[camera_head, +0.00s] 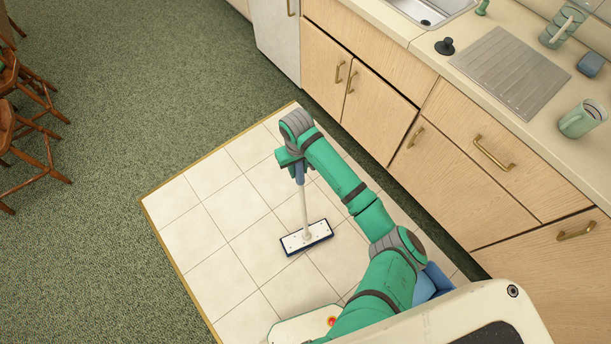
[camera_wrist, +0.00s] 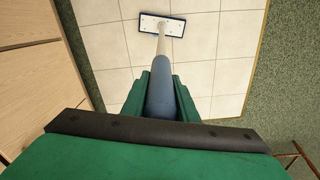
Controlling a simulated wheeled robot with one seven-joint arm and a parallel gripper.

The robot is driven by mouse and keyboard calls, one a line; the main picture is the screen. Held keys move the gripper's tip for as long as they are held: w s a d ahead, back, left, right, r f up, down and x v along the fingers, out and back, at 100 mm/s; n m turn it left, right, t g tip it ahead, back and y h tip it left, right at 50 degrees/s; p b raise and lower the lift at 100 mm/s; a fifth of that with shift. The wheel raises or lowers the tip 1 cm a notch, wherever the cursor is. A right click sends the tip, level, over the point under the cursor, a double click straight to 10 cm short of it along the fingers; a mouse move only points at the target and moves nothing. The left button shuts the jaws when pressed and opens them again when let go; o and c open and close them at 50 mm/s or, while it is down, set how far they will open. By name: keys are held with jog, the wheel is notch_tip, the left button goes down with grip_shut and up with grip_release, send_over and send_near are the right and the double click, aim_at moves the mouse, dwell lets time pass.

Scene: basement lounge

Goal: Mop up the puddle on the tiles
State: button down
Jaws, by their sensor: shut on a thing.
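A flat mop has a white rectangular head (camera_head: 306,237) with a dark blue pad edge, a pale pole and a blue grip. Its head rests on or just above the tiles (camera_head: 208,206); I cannot tell which. My gripper (camera_head: 293,165) is shut on the mop's blue handle (camera_wrist: 161,92), with the pole running down to the head. The wrist view shows the green fingers (camera_wrist: 160,95) on both sides of the handle and the mop head (camera_wrist: 162,25) at the far end. I cannot make out a puddle on the tiles in either view.
Green carpet (camera_head: 130,80) surrounds the tiled patch. Wooden chairs (camera_head: 25,135) stand at the far left. The tiles left of the mop are clear.

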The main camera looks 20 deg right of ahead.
jog(key=w+a, duration=0.3)
jog(key=w, duration=0.4)
jog(key=r, duration=0.5)
jog(key=shift+d, duration=0.25)
dwell(0.6)
